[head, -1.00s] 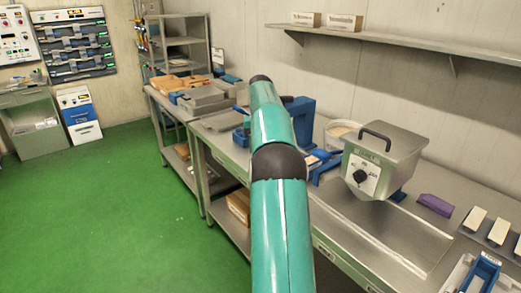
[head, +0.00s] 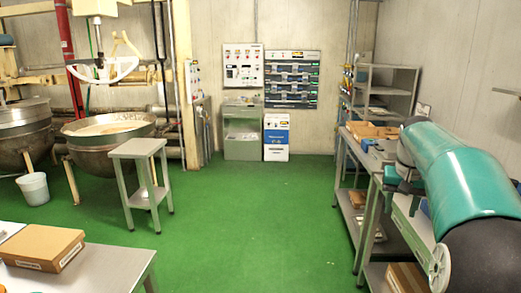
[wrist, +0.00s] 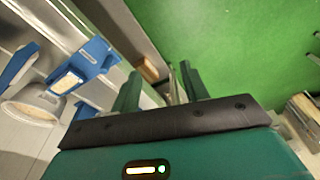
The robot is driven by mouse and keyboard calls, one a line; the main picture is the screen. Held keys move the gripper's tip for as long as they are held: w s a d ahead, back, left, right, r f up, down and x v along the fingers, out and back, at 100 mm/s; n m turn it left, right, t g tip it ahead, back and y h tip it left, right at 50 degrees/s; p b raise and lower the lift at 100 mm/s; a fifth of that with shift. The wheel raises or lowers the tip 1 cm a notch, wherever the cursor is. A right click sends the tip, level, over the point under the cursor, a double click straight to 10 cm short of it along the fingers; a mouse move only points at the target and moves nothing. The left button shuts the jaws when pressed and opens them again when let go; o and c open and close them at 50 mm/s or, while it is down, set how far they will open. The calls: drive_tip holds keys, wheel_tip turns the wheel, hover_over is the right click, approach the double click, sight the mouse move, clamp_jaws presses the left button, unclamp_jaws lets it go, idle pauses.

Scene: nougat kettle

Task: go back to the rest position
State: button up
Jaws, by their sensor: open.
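My gripper (wrist: 158,88) shows in the wrist view with its two green fingers apart and nothing between them. Beyond the fingers are the green floor and the edge of a steel bench. In the head view my teal arm reaches in from the lower right over the right-hand bench (head: 377,167). I cannot make out the fingers in that view.
Steel kettles (head: 108,130) stand at the left, with a small steel table (head: 138,148) in front. A cardboard box (head: 42,247) lies on a near-left table. A shelf rack (head: 385,90) stands at the back right. The green floor (head: 255,215) between is clear.

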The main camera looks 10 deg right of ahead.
drive_tip(key=s+a+r+n+t, duration=0.15)
drive_tip(key=s+a, duration=0.35)
drive_tip(key=a, duration=0.7)
drive_tip(key=s+a+f+n+t, duration=0.1)
drive_tip(key=s+a+f, duration=0.2)
drive_tip(key=s+a, duration=0.2)
drive_tip(key=s+a+f+n, duration=0.2)
drive_tip(key=s+a+f, duration=0.1)
drive_tip(key=s+a, duration=0.3)
drive_tip(key=s+a+f+n+t+y, duration=0.1)
drive_tip(key=s+a+f, duration=0.2)
drive_tip(key=s+a, duration=0.2)
drive_tip(key=shift+s+a+t, duration=0.35)
drive_tip(key=shift+s, duration=0.5)
